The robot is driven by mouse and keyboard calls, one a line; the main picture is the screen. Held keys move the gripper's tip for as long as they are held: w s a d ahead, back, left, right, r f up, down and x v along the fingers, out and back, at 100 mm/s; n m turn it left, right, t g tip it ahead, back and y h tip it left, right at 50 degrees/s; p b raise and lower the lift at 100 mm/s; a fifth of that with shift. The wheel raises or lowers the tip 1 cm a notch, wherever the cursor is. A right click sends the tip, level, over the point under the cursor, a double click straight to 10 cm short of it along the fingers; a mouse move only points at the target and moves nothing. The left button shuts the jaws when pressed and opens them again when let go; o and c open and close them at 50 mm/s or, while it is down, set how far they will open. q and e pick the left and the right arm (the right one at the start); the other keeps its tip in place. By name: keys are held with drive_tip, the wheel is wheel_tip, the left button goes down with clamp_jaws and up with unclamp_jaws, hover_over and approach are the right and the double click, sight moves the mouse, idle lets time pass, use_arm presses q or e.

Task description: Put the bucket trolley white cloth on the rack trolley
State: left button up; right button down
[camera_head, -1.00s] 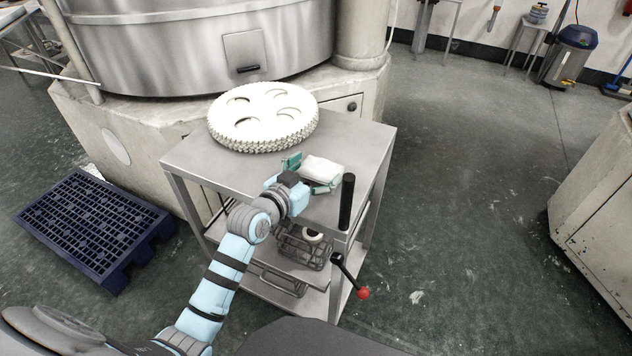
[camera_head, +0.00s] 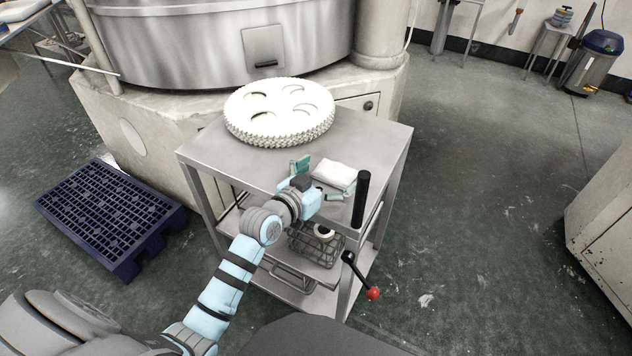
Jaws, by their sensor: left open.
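The white cloth (camera_head: 335,174), a small folded pad, is on or just above the top of a steel trolley (camera_head: 215,151), near its front right corner. I cannot tell for sure whether its underside touches the top. My left gripper (camera_head: 318,178) is open at the cloth's near left side. One green finger is at the cloth's left end and the other along its near edge. My right gripper is out of view. No bucket shows on this trolley.
A white toothed disc (camera_head: 280,112) covers the back of the trolley top. A black upright handle (camera_head: 361,198) and red-knobbed lever (camera_head: 373,293) stand at the right. A wire basket (camera_head: 316,246) sits below. A blue pallet (camera_head: 105,215) lies left. Floor at right is clear.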

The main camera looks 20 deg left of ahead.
use_arm(q)
drive_tip(key=p+v, duration=0.3)
drive_tip(key=v, duration=0.8)
drive_tip(key=shift+r, duration=0.2)
drive_tip(key=shift+s+a+f, duration=0.1)
drive_tip(key=shift+s, duration=0.05)
drive_tip(key=s+a+f+n+g+y, duration=0.1)
drive_tip(key=s+f+g, duration=0.3)
drive_tip(key=f, duration=0.7)
drive_tip(key=s+a+f+g+y, duration=0.2)
drive_tip(key=s+f, duration=0.5)
drive_tip(key=f, duration=0.5)
drive_tip(key=s+a+f+n+g+y, duration=0.15)
drive_tip(key=s+f, duration=0.35)
drive_tip(key=f, duration=0.6)
drive_tip(key=s+f+g, duration=0.3)
drive_tip(key=s+f, duration=0.2)
drive_tip(key=s, duration=0.6)
drive_tip(key=s+d+f+g, duration=0.1)
drive_tip(key=s+f+g, duration=0.3)
drive_tip(key=s, duration=0.8)
wheel_tip(320, 180, down, 2)
drive_tip(key=shift+d+m+h, duration=0.25)
drive_tip(key=shift+m+h, duration=0.1)
